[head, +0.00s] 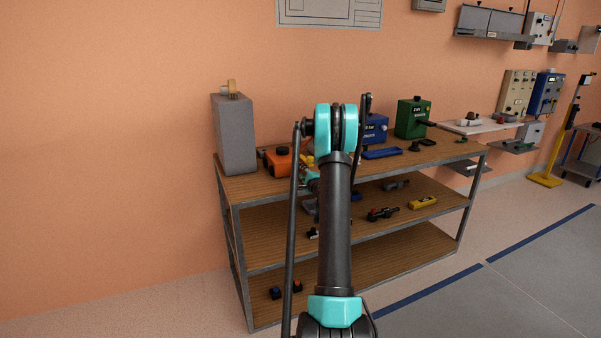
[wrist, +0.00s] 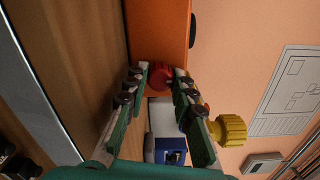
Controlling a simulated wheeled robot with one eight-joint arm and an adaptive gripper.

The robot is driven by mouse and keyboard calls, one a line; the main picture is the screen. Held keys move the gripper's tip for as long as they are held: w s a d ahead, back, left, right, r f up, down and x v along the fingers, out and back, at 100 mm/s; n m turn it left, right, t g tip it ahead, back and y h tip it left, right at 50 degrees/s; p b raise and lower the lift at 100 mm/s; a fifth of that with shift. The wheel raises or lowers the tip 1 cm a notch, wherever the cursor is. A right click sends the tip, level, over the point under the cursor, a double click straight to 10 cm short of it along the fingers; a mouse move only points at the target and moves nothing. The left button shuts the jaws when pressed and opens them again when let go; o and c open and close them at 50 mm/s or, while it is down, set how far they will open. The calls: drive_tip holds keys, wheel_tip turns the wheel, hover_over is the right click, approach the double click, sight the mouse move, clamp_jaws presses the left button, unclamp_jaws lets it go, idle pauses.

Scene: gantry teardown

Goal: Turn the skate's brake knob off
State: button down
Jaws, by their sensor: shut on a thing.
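The skate is an orange block on the top shelf of a rack, left of my arm in the head view (head: 278,163). In the wrist view its orange body (wrist: 158,30) fills the top middle. A red round knob (wrist: 160,75) sits at its near face. My gripper (wrist: 161,82) has its two fingertips closed around this red knob, one on each side. The fingers hide the knob's sides, so its turn angle cannot be read. In the head view my arm covers most of the gripper and the knob.
The rack's wooden top shelf (head: 245,185) carries a tall grey box (head: 233,135) at the left, and a blue unit (head: 375,130) and green unit (head: 413,118) to the right. A yellow knob (wrist: 230,130) lies close beside my right finger in the wrist view.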

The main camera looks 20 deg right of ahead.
drive_tip(key=shift+s+m, duration=0.1)
drive_tip(key=shift+m, duration=0.2)
drive_tip(key=c, duration=1.3)
unclamp_jaws()
drive_tip(key=shift+o, duration=0.2)
